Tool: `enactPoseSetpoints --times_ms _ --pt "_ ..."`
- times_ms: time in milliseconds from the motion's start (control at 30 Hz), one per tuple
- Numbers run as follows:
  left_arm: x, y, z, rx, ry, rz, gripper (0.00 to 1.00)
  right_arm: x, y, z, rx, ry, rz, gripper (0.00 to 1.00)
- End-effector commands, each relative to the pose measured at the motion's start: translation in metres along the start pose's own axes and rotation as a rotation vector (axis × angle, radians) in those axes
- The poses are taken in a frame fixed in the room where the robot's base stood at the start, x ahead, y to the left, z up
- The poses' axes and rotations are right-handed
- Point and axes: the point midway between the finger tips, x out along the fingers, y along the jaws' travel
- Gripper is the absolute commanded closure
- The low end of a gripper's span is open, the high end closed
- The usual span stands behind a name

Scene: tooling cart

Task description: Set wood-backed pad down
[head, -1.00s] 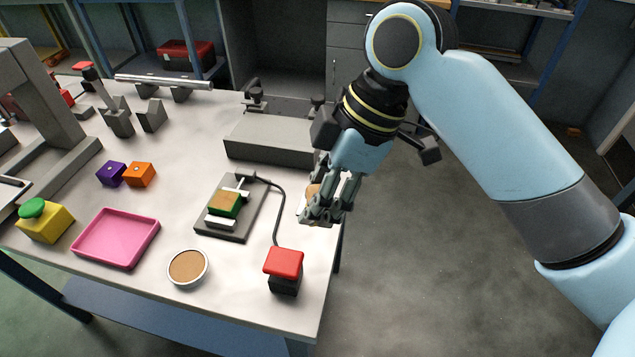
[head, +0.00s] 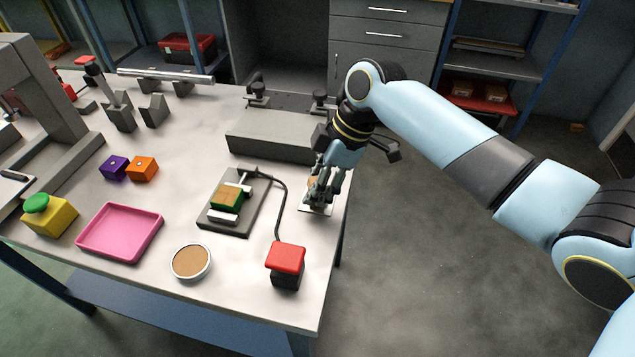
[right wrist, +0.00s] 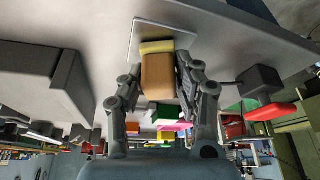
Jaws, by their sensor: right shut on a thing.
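The wood-backed pad (right wrist: 159,76) is a tan block with a yellow layer at its far end. It sits between the fingers of my right gripper (right wrist: 160,88), which is shut on it. In the head view my right gripper (head: 320,196) points down at the table's right edge, and its fingers hide most of the pad. A thin pale square plate (right wrist: 146,38) lies under the pad's yellow end; it also shows below the fingertips in the head view (head: 316,210). I cannot tell whether the pad touches it. My left gripper is out of view.
A red button box (head: 286,259) and a dark fixture (head: 232,222) holding a green-and-tan block stand left of the gripper. A grey block (head: 272,137) lies behind them. A pink tray (head: 92,252) and a round cork-topped dish (head: 191,274) stand in front.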

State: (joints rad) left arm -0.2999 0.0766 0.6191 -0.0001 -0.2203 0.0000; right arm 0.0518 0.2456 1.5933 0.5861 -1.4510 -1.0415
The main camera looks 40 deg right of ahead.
Motion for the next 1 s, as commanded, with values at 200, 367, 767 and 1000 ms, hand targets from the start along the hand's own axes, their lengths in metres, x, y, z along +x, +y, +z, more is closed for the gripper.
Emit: enactPoseSetpoints --times_ms 200,367,767,1000 --pt "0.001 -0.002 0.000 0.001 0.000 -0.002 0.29 0.001 0.000 0.000 0.000 0.000 0.000 0.94" --pt "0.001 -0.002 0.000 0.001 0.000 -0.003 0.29 0.001 0.000 0.001 0.000 0.000 0.000 0.53" --pt "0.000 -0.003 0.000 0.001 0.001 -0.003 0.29 -0.004 0.001 0.000 0.000 -0.001 0.002 0.45" --pt "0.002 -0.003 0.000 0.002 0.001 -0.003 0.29 -0.047 0.002 0.001 -0.003 -0.002 0.006 0.45"
